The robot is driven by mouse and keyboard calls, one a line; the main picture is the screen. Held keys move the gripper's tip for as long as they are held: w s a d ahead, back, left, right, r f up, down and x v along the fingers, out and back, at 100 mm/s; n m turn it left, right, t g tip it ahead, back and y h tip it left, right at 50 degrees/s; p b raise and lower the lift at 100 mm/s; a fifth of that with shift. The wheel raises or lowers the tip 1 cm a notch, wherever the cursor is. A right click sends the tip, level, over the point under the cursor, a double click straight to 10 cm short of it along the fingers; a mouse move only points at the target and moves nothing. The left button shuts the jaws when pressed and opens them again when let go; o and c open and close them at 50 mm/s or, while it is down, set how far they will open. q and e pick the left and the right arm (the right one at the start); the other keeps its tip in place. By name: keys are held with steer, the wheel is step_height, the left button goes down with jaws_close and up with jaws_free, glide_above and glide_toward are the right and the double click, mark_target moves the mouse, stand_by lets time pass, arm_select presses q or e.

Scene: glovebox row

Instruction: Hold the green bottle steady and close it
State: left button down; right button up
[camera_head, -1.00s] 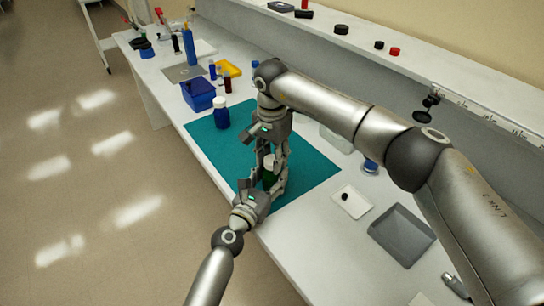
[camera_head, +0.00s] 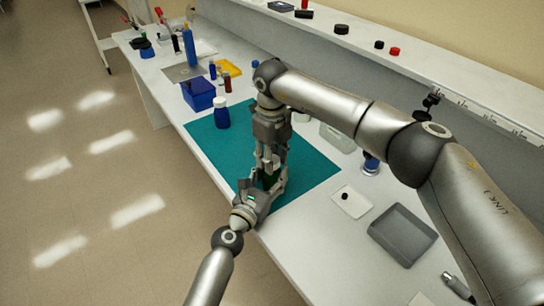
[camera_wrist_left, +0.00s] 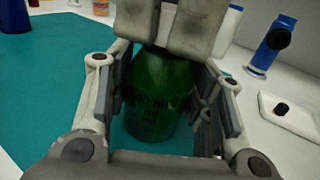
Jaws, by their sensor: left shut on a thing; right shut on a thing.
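The green bottle (camera_head: 268,181) stands upright on the teal mat (camera_head: 315,168), near the bench's front edge. My left gripper (camera_head: 266,187) is shut around its body from the front. In the left wrist view the green glass (camera_wrist_left: 157,95) shows between the left fingers. My right gripper (camera_head: 270,164) comes down from above and is shut at the bottle's top. Its fingers also show at the upper edge of the left wrist view (camera_wrist_left: 178,28). They hide the neck and the cap, so I cannot tell how the cap sits.
A blue bottle with a white cap (camera_head: 221,114) stands on the mat's far left part. A blue bin (camera_head: 198,94) is behind it. A white tray with a small black piece (camera_head: 352,201) and a grey tray (camera_head: 402,235) lie to the right. The shelf (camera_head: 400,62) runs along the back.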

steer(key=m, duration=0.6)
steer(key=shift+m, duration=0.4)
steer(key=m, duration=0.5)
steer(key=o, duration=1.1)
steer(key=shift+r, duration=2.3)
